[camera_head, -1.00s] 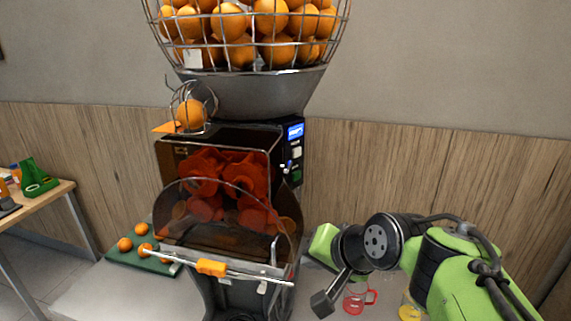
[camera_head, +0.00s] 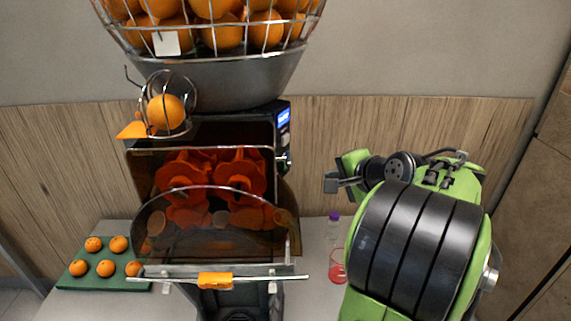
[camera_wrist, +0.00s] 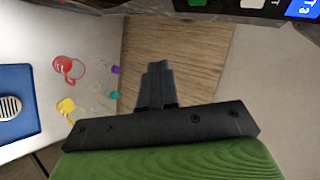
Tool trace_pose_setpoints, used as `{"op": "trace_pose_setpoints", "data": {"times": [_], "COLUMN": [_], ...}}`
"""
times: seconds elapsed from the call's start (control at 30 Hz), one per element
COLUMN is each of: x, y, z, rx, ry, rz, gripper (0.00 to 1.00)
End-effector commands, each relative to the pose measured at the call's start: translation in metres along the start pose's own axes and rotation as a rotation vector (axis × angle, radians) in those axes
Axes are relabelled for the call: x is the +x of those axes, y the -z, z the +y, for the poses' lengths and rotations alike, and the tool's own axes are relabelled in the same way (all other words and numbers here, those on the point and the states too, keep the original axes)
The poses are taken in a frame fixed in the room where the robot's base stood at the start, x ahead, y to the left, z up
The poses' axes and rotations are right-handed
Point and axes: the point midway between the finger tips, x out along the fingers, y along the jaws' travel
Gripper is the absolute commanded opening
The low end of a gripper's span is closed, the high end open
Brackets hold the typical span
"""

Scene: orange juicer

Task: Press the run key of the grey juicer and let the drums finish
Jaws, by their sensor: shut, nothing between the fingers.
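The juicer (camera_head: 225,88) stands left of centre in the head view. Its red drums (camera_head: 190,172) show behind the clear front cover. The side control panel (camera_head: 283,140) with a blue display (camera_head: 284,117) is seen at a steep angle, so its keys are hard to make out there. In the wrist view, a green key (camera_wrist: 196,3), a pale key (camera_wrist: 251,4) and the blue display (camera_wrist: 303,9) show at the top edge, partly cut off. My gripper (camera_head: 332,183) is shut and empty, right of the panel and a little lower, apart from it. Its closed fingers (camera_wrist: 157,70) point toward the panel side.
A wire basket of oranges (camera_head: 222,33) tops the juicer. Several oranges lie on a green board (camera_head: 85,283) at left. A red jug (camera_head: 337,272) and a purple-capped bottle (camera_head: 333,228) stand below my gripper.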

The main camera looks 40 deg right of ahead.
Motion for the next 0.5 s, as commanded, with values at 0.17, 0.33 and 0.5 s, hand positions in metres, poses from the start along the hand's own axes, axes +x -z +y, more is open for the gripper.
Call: {"op": "trace_pose_setpoints", "data": {"times": [0.17, 0.33, 0.5], "x": [0.018, 0.036, 0.049], "y": [-0.015, -0.028, -0.037], "z": [-0.014, -0.027, -0.037], "rx": [-0.005, -0.005, -0.003], "ry": [0.002, 0.001, 0.0], "rz": [-0.004, -0.003, -0.001], "gripper": [0.0, 0.0, 0.0]}}
